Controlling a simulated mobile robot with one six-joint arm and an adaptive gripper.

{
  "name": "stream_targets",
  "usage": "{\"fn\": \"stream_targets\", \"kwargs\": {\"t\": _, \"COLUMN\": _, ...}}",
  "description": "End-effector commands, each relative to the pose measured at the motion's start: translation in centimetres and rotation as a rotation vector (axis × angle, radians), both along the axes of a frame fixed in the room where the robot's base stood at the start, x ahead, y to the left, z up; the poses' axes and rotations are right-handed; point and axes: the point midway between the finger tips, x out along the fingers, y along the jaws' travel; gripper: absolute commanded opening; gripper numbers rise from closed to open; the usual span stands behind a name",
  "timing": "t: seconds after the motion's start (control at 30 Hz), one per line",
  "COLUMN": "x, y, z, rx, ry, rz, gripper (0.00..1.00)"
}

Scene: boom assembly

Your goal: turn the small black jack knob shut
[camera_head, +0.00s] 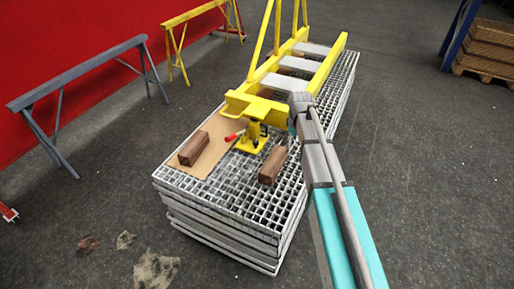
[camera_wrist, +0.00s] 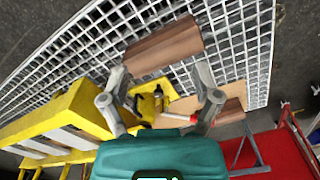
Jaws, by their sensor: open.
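A yellow jack (camera_head: 250,142) stands on the grating under the near end of the yellow boom (camera_head: 252,107). In the wrist view the jack (camera_wrist: 146,106) shows between and beyond my fingers, with a dark part on it (camera_wrist: 158,92). I cannot tell whether that part is the small black knob. A red-ended rod (camera_head: 233,137) is beside the jack; it also shows in the wrist view (camera_wrist: 178,117). My gripper (camera_wrist: 160,76) is open, its fingers apart with nothing gripped. In the head view its tips are not clear.
Wooden blocks (camera_head: 194,148) (camera_head: 272,166) are on either side of the jack, the left one on a tan board (camera_head: 216,155). The grating stack (camera_head: 225,205) has open floor around it. Trestles (camera_head: 85,68) stand by the red wall.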

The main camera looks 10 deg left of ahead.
Motion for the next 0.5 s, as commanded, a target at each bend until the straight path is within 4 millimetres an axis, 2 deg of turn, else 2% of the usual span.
{"fn": "stream_targets", "kwargs": {"t": 0.03, "x": 3.4, "y": 1.8, "z": -1.4, "rx": 0.000, "ry": 0.000, "rz": 0.078, "gripper": 0.81}}
{"fn": "stream_targets", "kwargs": {"t": 0.2, "x": 10.2, "y": 6.9, "z": -3.6, "rx": 0.000, "ry": 0.000, "rz": 0.346, "gripper": 0.81}}
{"fn": "stream_targets", "kwargs": {"t": 0.4, "x": 16.5, "y": 12.9, "z": -5.8, "rx": 0.000, "ry": 0.000, "rz": 0.625, "gripper": 0.81}}
{"fn": "stream_targets", "kwargs": {"t": 0.5, "x": 18.5, "y": 15.0, "z": -6.4, "rx": 0.000, "ry": 0.000, "rz": 0.725, "gripper": 0.81}}
